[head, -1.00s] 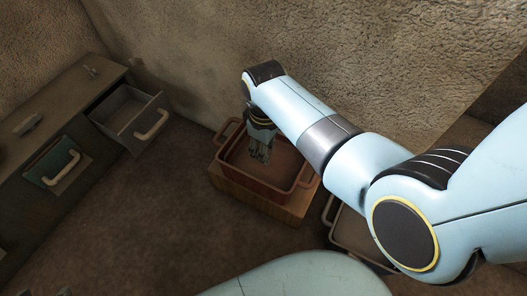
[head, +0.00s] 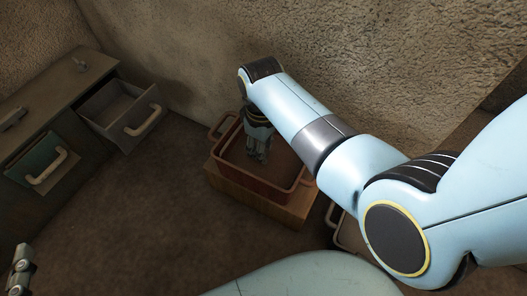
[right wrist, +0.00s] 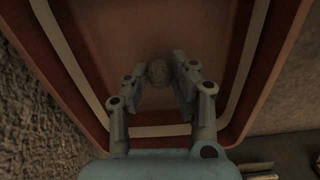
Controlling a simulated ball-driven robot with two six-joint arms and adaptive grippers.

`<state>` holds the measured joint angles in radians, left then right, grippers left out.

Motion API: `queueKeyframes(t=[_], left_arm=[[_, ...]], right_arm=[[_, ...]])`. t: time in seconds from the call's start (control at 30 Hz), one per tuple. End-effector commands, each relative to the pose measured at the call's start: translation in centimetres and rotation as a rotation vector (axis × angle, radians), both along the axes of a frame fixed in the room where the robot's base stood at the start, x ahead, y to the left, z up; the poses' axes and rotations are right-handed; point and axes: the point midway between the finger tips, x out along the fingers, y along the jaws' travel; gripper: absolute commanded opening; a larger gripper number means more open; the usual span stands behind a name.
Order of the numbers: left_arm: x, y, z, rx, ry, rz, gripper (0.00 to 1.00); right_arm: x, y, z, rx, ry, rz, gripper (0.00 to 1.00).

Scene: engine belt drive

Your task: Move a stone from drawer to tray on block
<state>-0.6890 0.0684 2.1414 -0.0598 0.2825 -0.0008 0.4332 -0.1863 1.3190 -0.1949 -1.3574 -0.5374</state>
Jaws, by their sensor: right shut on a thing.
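A reddish-brown tray (head: 262,190) with handles sits on a wooden block (head: 258,206) near the wall. My right gripper (head: 259,156) points down inside the tray's outline. In the right wrist view, my right gripper (right wrist: 158,78) is shut on a small round grey stone (right wrist: 159,72), over the tray floor (right wrist: 140,25). I cannot tell whether the stone touches the floor. An open grey drawer (head: 128,128) juts from the cabinet at left; no stone shows in its visible part. My left gripper (head: 20,268) is partly in view at the bottom left, its jaws unclear.
The dark cabinet (head: 45,95) at left has a second, greenish drawer (head: 35,160) with a handle. Another pale-rimmed tray (head: 345,232) lies on the floor, partly hidden by my right arm. The floor between cabinet and block is clear.

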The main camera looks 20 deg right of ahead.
Motion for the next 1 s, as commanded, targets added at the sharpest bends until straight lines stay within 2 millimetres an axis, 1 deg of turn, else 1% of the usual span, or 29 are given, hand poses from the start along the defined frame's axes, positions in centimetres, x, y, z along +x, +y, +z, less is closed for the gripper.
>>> queueKeyframes(t=[0.03, 0.1, 0.2, 0.3, 0.4, 0.5, 0.73, 0.83, 0.87, 1.0], left_arm=[[0.9, -0.1, 0.9, 0.000, -0.050, -0.005, 0.40], [2.0, -0.3, 2.7, 0.000, -0.126, -0.013, 0.40], [3.3, -0.5, 5.0, 0.000, -0.226, -0.025, 0.40], [4.0, -0.7, 6.8, 0.000, -0.300, -0.034, 0.40], [4.4, -0.9, 7.9, 0.000, -0.342, -0.039, 0.40], [4.5, -0.9, 8.2, 0.000, -0.355, -0.040, 0.40], [4.4, -0.9, 8.3, 0.000, -0.355, -0.040, 0.40], [4.5, -0.9, 8.3, 0.001, -0.360, -0.041, 0.40], [4.5, -0.9, 8.5, 0.000, -0.364, -0.041, 0.40], [4.5, -0.9, 8.5, 0.000, -0.364, -0.041, 0.40]], right_arm=[[-0.1, 0.0, -0.4, 0.000, 0.002, 0.000, 0.00], [0.0, 0.1, -0.7, 0.000, 0.001, 0.001, 0.00], [0.1, 0.1, -0.9, 0.000, 0.001, 0.001, 0.00], [0.2, 0.1, -1.1, 0.001, 0.001, 0.001, 0.00], [0.2, 0.2, -1.1, 0.001, -0.001, 0.002, 0.00], [0.2, 0.2, -1.1, 0.001, -0.001, 0.002, 0.00], [0.2, 0.2, -1.1, 0.001, -0.001, 0.001, 0.00], [0.2, 0.1, -1.4, -0.001, 0.001, 0.002, 0.00], [0.2, 0.1, -1.5, -0.001, 0.001, 0.002, 0.25], [0.2, 0.1, -1.4, 0.000, 0.000, 0.001, 0.43]])
